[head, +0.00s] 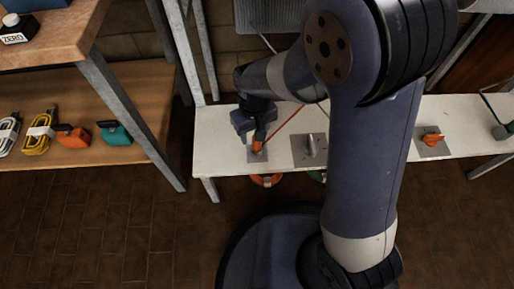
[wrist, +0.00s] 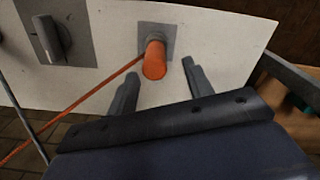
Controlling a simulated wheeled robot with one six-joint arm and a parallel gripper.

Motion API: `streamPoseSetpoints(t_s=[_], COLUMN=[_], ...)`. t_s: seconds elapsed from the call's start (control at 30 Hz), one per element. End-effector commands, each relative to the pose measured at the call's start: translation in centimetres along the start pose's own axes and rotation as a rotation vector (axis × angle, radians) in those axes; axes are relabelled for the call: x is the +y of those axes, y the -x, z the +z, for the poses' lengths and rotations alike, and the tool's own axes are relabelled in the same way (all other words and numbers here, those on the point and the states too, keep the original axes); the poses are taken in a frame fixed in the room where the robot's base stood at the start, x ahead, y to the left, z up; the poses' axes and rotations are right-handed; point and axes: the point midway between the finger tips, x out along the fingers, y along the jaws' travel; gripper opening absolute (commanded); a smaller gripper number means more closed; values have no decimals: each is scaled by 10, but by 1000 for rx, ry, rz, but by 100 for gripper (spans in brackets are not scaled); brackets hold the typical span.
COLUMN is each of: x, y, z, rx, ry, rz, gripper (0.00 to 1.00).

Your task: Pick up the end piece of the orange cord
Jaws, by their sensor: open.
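The orange end piece (wrist: 154,62) of the orange cord stands out from a small grey plate (wrist: 157,38) on the white bench in the wrist view. The orange cord (wrist: 88,96) runs from it toward the lower left. In the head view the end piece (head: 257,146) shows just below my gripper (head: 257,134). In the wrist view my gripper (wrist: 157,85) is open, with one finger on each side and slightly short of the end piece. Neither finger visibly touches it.
A grey plate with a grey knob (head: 311,147) sits beside the end piece on the white bench (head: 374,122). An orange handle (head: 432,139) is farther right. A wooden shelf (head: 95,100) at left holds cords and tools. An orange round thing (head: 266,180) shows under the bench.

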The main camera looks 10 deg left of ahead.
Motion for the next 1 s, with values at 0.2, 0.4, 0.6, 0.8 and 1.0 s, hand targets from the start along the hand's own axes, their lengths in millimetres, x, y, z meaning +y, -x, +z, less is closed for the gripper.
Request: streamPoseSetpoints(t_s=[0.2,0.4,0.6,0.8,1.0], x=[5,5,5,5,5], y=[-31,-48,-47,-46,-46], z=[7,7,7,7,7], rx=[-2,-1,-1,-1,-1], ry=[-2,-1,0,0,0], rz=[0,0,0,0,0], gripper=[49,49,47,31,15])
